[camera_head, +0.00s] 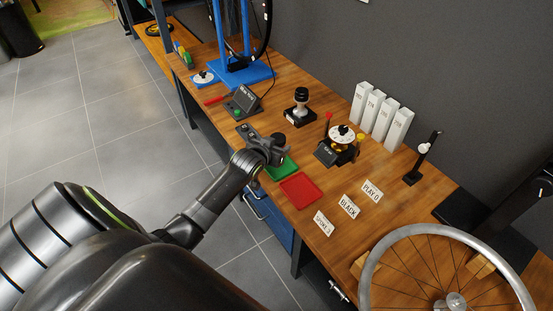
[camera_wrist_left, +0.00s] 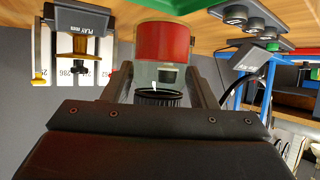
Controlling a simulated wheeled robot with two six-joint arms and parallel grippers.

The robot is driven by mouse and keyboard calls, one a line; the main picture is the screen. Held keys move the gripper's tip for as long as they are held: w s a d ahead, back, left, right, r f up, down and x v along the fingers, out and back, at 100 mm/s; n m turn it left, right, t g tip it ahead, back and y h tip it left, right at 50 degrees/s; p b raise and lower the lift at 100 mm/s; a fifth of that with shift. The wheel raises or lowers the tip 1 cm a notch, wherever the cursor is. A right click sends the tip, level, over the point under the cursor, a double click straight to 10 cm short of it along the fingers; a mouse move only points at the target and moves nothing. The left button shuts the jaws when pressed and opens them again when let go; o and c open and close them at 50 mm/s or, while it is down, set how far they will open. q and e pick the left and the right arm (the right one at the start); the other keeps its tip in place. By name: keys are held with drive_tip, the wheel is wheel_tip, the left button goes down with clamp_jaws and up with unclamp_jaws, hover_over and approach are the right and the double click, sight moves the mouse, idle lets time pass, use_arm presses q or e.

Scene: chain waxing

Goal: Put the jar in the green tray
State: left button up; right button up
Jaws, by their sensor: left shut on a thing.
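My left gripper (camera_head: 268,152) is over the near edge of the bench, beside and partly over the green tray (camera_head: 287,169), which it partly hides. In the left wrist view it is shut on the jar (camera_wrist_left: 162,42), with one finger on each side. The jar has a black ribbed lid near the wrist, a clear part and a red far part. In the head view the jar is hidden by the gripper. A piece of the green tray (camera_wrist_left: 180,4) shows beyond the jar in the wrist view. My right gripper is not in view.
A red tray (camera_head: 301,190) lies beside the green one. A black device with a white dial (camera_head: 341,134), a black-topped stand (camera_head: 301,95) and white boxes (camera_head: 379,115) stand farther back. Label cards (camera_head: 349,207) and a wheel (camera_head: 447,265) are on the right.

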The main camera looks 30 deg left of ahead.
use_arm(q)
wheel_tip(320, 180, down, 5)
drive_tip(key=shift+r+b, duration=0.2)
drive_tip(key=shift+b, duration=0.3)
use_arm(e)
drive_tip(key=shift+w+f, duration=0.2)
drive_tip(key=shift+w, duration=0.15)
use_arm(q)
drive_tip(key=shift+f, duration=0.1)
drive_tip(key=o, duration=1.3)
drive_tip(key=shift+c, duration=0.2)
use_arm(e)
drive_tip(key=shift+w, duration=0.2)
